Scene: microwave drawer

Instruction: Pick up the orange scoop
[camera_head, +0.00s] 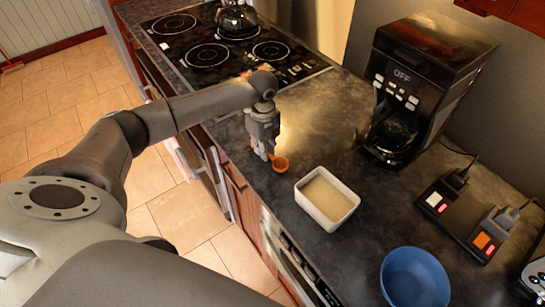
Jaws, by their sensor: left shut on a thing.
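The orange scoop (281,164) is on or just above the dark counter, left of a white rectangular dish; I cannot tell whether it touches the counter. My left gripper (268,155) points down at the scoop's handle end and is shut on it. The scoop's round bowl sticks out to the right of the fingertips. The handle is mostly hidden by the fingers. My right gripper is not in view.
The white dish (311,207) holds something pale. A blue bowl (415,278) stands at the front right. A black coffee maker (428,85) stands at the back right, near a power strip (452,222). A stove (190,53) with a kettle (237,17) lies behind the gripper.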

